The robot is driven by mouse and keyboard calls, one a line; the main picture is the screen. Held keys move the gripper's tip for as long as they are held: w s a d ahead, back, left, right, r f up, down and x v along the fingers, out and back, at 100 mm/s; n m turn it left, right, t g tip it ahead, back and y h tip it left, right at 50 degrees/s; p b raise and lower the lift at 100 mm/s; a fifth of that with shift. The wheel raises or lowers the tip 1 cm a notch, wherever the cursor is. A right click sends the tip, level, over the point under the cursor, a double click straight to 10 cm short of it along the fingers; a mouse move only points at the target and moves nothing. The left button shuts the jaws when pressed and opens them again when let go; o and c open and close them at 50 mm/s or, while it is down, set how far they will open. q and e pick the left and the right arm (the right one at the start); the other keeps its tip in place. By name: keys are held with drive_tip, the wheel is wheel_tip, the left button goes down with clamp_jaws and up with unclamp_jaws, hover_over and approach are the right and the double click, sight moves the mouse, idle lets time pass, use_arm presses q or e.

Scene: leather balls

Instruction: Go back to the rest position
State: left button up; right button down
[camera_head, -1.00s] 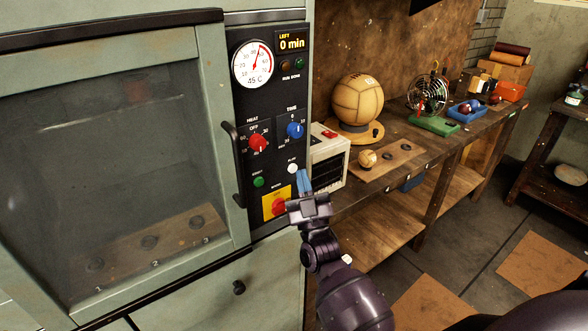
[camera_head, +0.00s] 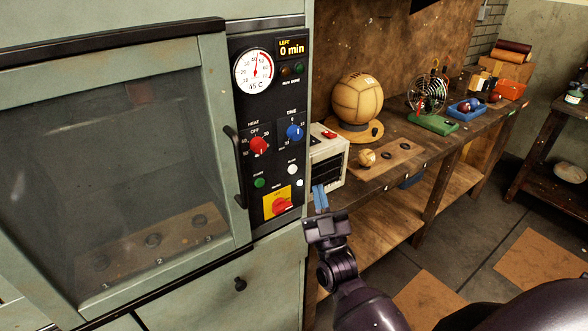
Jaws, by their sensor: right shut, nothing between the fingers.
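The fingers appear just right of the red knob on the yellow plate (camera_head: 278,203) and below the small white heater-like box (camera_head: 327,158). I cannot tell its exact distance from them. My dark right arm runs from the lower right to the gripper. My left gripper is not in view.
The cabinet (camera_head: 110,120) fills the left, its glass door closed. The workbench (camera_head: 375,181) holds a large leather ball (camera_head: 357,101), a small ball (camera_head: 367,158), a fan (camera_head: 428,95), and green (camera_head: 433,124) and blue (camera_head: 467,110) trays. Open floor (camera_head: 470,255) lies at right.

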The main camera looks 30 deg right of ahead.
idle(0.4)
drive_tip(key=w+a+f+g+y, duration=0.1)
drive_tip(key=a+f+g+y, duration=0.2)
drive_tip(key=f+g+y, duration=0.5)
drive_tip(key=s+a+f+g+h, duration=0.1)
drive_tip(key=s+f+g, duration=0.5)
drive_tip(key=s+f, duration=1)
drive_tip(key=shift+s+f+h, duration=0.35)
drive_tip(key=shift+s+h, duration=0.25)
drive_tip(key=shift+s, duration=0.15)
